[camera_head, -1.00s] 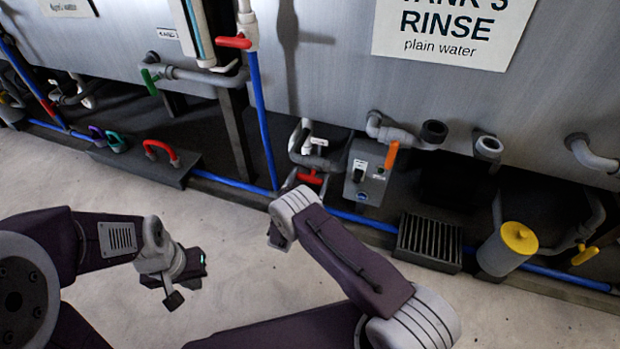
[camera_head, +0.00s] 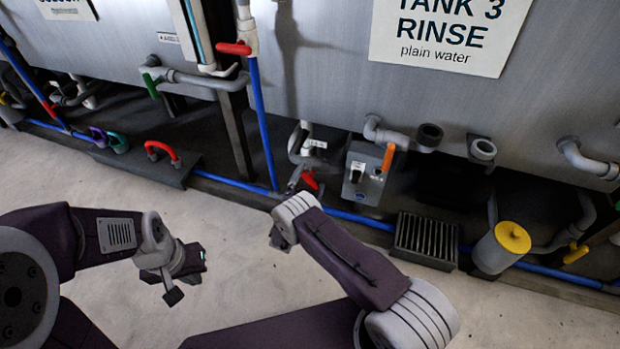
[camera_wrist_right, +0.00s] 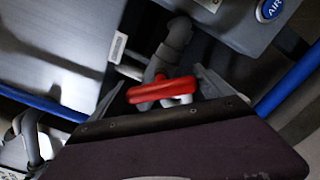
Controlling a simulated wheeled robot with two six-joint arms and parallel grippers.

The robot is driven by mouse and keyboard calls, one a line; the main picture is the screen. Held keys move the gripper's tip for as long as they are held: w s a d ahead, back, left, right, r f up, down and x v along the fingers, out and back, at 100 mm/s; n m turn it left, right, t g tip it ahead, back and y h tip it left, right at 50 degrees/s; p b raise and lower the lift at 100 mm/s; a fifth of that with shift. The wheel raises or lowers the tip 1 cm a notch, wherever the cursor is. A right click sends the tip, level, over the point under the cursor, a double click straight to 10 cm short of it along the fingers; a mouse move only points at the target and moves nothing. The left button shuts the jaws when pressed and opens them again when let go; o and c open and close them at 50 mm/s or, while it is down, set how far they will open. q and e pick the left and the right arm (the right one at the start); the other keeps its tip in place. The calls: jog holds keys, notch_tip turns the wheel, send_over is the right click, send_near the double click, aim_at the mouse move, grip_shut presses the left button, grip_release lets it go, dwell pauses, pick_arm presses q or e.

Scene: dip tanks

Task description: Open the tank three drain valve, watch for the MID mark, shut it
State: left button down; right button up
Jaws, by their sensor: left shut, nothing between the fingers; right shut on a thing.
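The tank three sign (camera_head: 448,32) is on the grey tank wall at upper right. A red valve handle (camera_head: 310,181) sits on a grey pipe with a small white label, low and left of the sign. In the right wrist view the red handle (camera_wrist_right: 162,91) lies between the fingers of my right gripper (camera_wrist_right: 160,88), which is shut on it. In the head view my right forearm hides most of that gripper. My left gripper (camera_head: 184,287) is shut and empty above the floor at left. No MID mark is readable.
A grey box with an orange lever (camera_head: 388,157) stands right of the valve, then a floor grate (camera_head: 425,238) and a yellow-capped canister (camera_head: 502,248). Blue pipe (camera_head: 235,183) runs along the floor. Another red handle (camera_head: 234,48) is higher up at left. The front floor is clear.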

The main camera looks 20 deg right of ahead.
jog(key=m+p, duration=0.1)
jog(key=m, duration=0.3)
jog(key=shift+s+f, duration=0.1)
jog(key=shift+f, duration=0.05)
jog(key=shift+f+m+p, duration=0.1)
jog(key=shift+m+p, duration=0.4)
jog(key=shift+m, duration=1.5)
jog(key=o, duration=1.1)
jog(key=p+v, duration=0.4)
jog(key=v, duration=0.5)
